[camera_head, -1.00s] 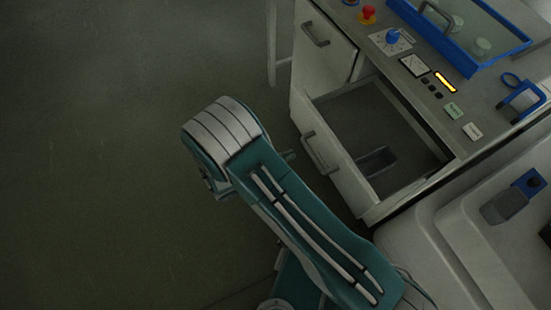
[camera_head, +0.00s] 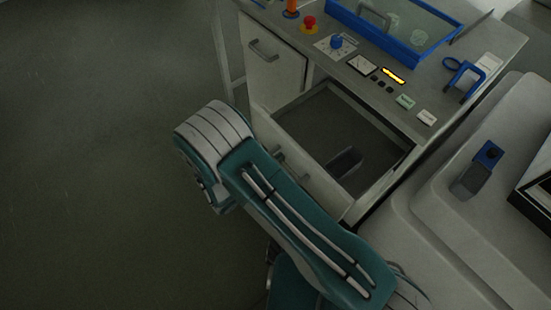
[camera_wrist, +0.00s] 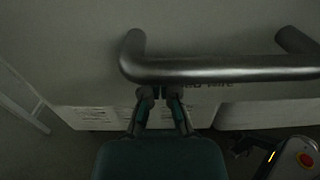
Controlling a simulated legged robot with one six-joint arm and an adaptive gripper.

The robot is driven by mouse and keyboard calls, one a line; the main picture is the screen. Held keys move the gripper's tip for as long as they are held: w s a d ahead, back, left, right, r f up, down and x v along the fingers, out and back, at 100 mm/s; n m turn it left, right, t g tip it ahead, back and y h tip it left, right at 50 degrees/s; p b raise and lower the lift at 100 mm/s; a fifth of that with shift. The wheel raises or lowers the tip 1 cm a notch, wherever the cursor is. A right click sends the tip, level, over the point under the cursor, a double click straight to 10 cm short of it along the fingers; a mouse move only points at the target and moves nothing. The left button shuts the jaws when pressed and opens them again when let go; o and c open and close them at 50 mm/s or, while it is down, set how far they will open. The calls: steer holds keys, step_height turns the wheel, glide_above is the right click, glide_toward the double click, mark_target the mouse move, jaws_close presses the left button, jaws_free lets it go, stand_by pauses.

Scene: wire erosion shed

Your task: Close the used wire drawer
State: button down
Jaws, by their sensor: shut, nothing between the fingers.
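The used wire drawer (camera_head: 318,187) stands pulled out of the pale cabinet in the head view, its inside showing. A small grey block-like thing (camera_head: 345,162) lies in it. My arm covers much of the drawer front and its handle there, and hides my gripper. In the wrist view, the drawer's metal bar handle (camera_wrist: 225,68) runs across the pale drawer front. Dark lettering on the front is partly hidden behind the bar. My gripper (camera_wrist: 159,92) is shut and empty, its fingertips close to the bar's lower edge. I cannot tell whether they touch it.
A closed cabinet front with a handle (camera_head: 264,51) is left of the drawer. The worktop above holds a red button (camera_head: 309,22), a blue knob (camera_head: 336,41) and a blue-rimmed tray (camera_head: 416,62). A pale machine body (camera_head: 425,205) stands close on the right. Open floor lies left.

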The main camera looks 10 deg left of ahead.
steer(key=x, duration=2.3)
steer(key=shift+s+d, duration=0.1)
steer(key=shift+x, duration=0.8)
steer(key=v, duration=1.3)
steer(key=shift+a+f, duration=0.1)
steer(key=shift+a, duration=0.3)
steer(key=shift+s+a, duration=0.1)
steer(key=shift+s, duration=0.35)
